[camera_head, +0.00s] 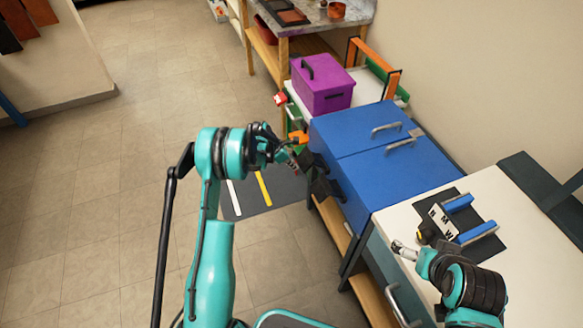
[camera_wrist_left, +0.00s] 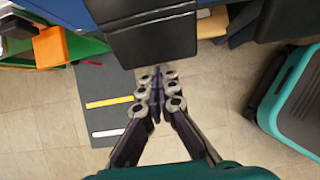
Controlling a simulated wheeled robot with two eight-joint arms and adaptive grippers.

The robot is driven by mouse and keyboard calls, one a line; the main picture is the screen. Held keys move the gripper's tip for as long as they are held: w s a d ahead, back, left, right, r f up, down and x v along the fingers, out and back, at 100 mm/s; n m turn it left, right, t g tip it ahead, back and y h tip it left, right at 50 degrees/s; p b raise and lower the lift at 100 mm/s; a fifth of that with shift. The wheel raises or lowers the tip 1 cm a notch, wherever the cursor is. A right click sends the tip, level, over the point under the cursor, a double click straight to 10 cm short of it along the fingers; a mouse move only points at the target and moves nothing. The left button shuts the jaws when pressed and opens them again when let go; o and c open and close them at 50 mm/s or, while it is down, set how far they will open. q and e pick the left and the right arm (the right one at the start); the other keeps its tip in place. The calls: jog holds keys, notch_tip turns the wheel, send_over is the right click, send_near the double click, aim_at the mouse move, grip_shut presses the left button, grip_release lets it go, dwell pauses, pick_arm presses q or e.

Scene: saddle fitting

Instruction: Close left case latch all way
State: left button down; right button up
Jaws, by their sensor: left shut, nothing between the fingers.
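The blue case (camera_head: 352,133) stands on the bench, with a seam across its top and a metal handle on each half. Two black latches stick out from its front side, a farther one (camera_head: 317,162) and a nearer one (camera_head: 326,188). My left gripper (camera_head: 294,158) is shut and empty, just in front of the farther latch. In the left wrist view a black latch block (camera_wrist_left: 155,38) fills the top middle, and the shut fingertips (camera_wrist_left: 160,76) are at its lower edge; I cannot tell whether they touch. My right gripper (camera_head: 403,250) is over the white bench, away from the case.
A purple box (camera_head: 322,86) stands behind the case, with an orange and green frame beyond it. A black mat (camera_head: 485,246) with blue-handled parts lies on the white worktop (camera_head: 506,190). A dark floor mat with yellow and white stripes lies below. Open floor is at left.

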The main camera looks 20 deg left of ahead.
pick_arm(q)
jog(key=shift+r, duration=0.1)
jog(key=shift+w+d+r+g+y+p, duration=0.15)
jog(key=shift+r+g+y+p, duration=0.25)
jog(key=shift+g+y, duration=0.2)
